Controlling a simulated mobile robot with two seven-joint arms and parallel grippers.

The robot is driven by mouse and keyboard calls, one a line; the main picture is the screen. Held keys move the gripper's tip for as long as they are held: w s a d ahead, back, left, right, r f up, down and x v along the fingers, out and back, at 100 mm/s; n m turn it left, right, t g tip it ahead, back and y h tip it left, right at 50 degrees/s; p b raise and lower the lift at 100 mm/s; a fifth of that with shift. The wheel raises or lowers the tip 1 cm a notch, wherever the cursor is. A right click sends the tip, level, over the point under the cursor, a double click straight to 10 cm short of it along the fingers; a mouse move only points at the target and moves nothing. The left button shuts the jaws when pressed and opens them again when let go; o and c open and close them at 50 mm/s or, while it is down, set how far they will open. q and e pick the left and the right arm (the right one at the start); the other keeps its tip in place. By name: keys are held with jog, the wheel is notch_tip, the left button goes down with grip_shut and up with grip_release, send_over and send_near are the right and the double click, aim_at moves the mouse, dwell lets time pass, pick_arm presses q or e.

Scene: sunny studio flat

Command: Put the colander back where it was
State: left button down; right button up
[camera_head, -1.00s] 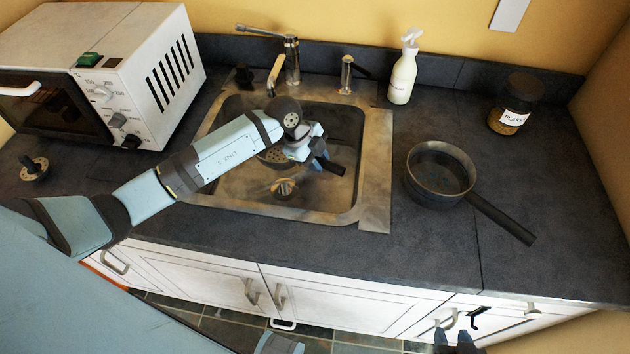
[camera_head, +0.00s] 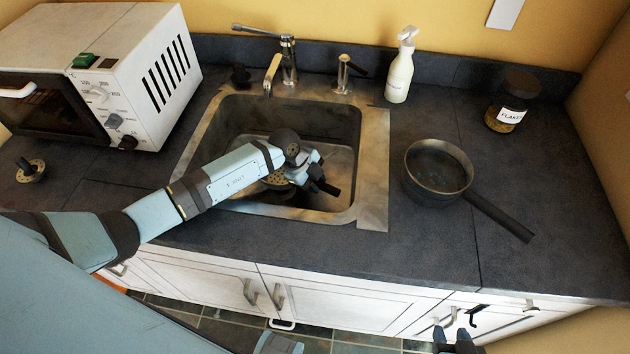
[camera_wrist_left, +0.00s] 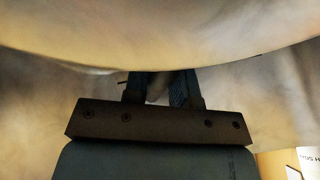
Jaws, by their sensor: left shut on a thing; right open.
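The metal colander (camera_head: 277,181) is in the sink area, mostly hidden behind my left wrist; part of its perforated bowl shows. My left gripper (camera_head: 318,182) is over the sink's front part, shut on the colander. A dark handle-like part sticks out just past its fingers. In the left wrist view the fingers (camera_wrist_left: 163,88) meet a pale thing under a large blurred metal surface that fills the top. I cannot tell whether the colander touches the basin. My right gripper (camera_head: 454,335) is open and empty, low in front of the cabinets.
The sink (camera_head: 374,170) has a raised metal rim and a faucet (camera_head: 288,62) behind. A pan (camera_head: 438,168), a soap bottle (camera_head: 400,70) and a jar (camera_head: 512,105) stand right. Counter between pan and front edge is clear.

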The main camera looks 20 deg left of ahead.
pick_arm(q)
jog(key=c, duration=0.9)
grip_release()
jog(key=shift+f, duration=0.1)
jog(key=v, duration=1.2)
